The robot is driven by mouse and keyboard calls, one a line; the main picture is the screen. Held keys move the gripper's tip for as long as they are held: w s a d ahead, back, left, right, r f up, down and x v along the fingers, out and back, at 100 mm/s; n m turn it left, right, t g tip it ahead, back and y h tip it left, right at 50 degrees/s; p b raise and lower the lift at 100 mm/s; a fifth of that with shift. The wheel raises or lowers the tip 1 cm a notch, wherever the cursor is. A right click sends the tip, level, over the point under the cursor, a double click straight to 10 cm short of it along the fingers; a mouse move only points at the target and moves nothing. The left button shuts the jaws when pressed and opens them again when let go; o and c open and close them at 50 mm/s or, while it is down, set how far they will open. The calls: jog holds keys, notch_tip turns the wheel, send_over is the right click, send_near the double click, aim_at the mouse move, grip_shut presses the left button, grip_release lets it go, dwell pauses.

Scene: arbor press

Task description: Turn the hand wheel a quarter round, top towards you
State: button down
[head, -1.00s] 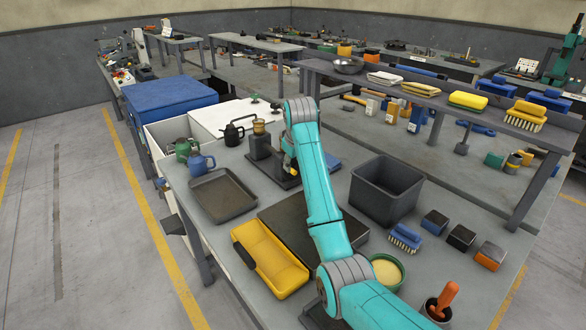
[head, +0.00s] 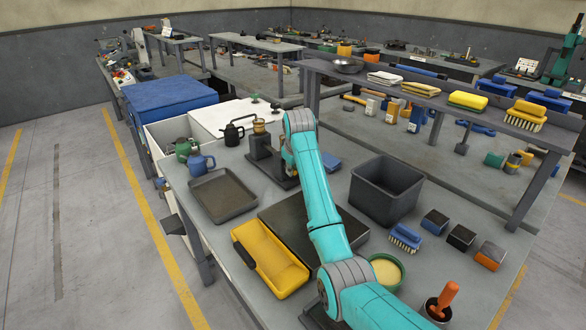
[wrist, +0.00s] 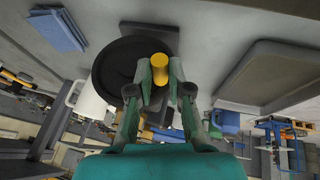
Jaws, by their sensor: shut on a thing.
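The hand wheel (wrist: 115,62) shows in the wrist view as a black round disc, upper left of centre. A yellow handle (wrist: 159,63) sticks out near its right side. My gripper (wrist: 159,76) is shut on this handle, with one teal finger on each side of it. The fingers cover parts of the handle and the wheel's right side. In the head view my arm hides the wheel, the handle and my gripper.
A grey tray (head: 222,195) lies left of my arm, with a blue mug (head: 200,164) behind it. A dark kettle (head: 232,134) stands further back. A grey bin (head: 386,190) and a yellow tray (head: 268,258) stand nearer. Bare bench shows right of the bin.

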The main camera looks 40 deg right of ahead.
jog(key=shift+a+f+n+h, duration=0.2)
jog(key=shift+f+h, duration=0.15)
jog(key=shift+h, duration=0.45)
jog(key=shift+a+f+n+h, duration=0.1)
jog(key=shift+a+f+h, duration=0.2)
jog(key=shift+h, duration=0.5)
jog(key=shift+d, duration=0.1)
jog(key=c, duration=1.1)
grip_release()
jog(key=v, duration=1.2)
jog(key=shift+s+f, duration=0.15)
